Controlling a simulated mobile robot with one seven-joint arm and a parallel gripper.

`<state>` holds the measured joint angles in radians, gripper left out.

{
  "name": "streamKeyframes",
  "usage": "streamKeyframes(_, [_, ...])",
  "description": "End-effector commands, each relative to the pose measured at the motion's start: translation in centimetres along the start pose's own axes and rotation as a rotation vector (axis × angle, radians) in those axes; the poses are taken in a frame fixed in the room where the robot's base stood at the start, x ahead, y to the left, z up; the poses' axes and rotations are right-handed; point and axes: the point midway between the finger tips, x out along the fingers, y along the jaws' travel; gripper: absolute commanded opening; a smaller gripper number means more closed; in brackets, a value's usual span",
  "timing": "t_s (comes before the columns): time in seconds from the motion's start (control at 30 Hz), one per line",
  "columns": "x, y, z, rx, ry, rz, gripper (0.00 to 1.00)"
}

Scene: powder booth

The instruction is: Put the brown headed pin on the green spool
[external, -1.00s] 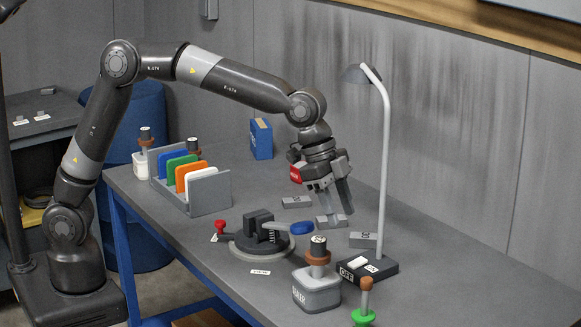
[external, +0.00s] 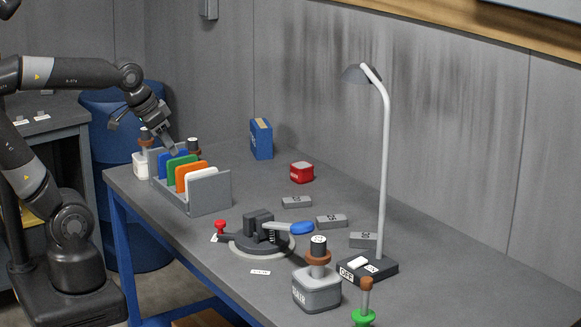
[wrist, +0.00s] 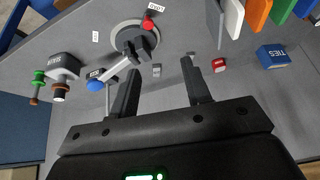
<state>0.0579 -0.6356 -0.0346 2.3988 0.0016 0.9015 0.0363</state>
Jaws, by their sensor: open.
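The brown headed pin (external: 366,290) stands upright at the front right of the table, its lower end at the green spool (external: 364,318), whose bottom the frame cuts off. The pin looks seated in the spool, though the contact is small to see. In the wrist view the green spool (wrist: 38,80) and the brown head (wrist: 34,101) show at the far left, in line with each other. My gripper (external: 145,135) is open and empty over the table's left end, by the card rack and far from the pin. Its two fingers (wrist: 162,92) are spread in the wrist view.
A lever fixture (external: 262,240), red box (external: 301,172), blue TIES box (external: 261,139), grey blocks and card rack (external: 210,192) occupy the table.

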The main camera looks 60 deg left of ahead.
Motion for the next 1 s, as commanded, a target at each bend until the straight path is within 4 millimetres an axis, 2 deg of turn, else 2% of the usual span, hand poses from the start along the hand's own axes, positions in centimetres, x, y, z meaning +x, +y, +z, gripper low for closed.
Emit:
streamKeyframes(0.03, [-0.1,-0.8,1.4,-0.04,0.006,-0.009,0.44])
streamKeyframes(0.1, [0.0,-1.5,2.8,-0.079,0.01,-0.015,0.44])
streamKeyframes(0.27, [0.1,-2.1,4.4,-0.122,0.014,-0.021,0.44])
streamKeyframes(1.0, [0.1,-2.1,4.4,-0.123,0.013,-0.021,0.44])
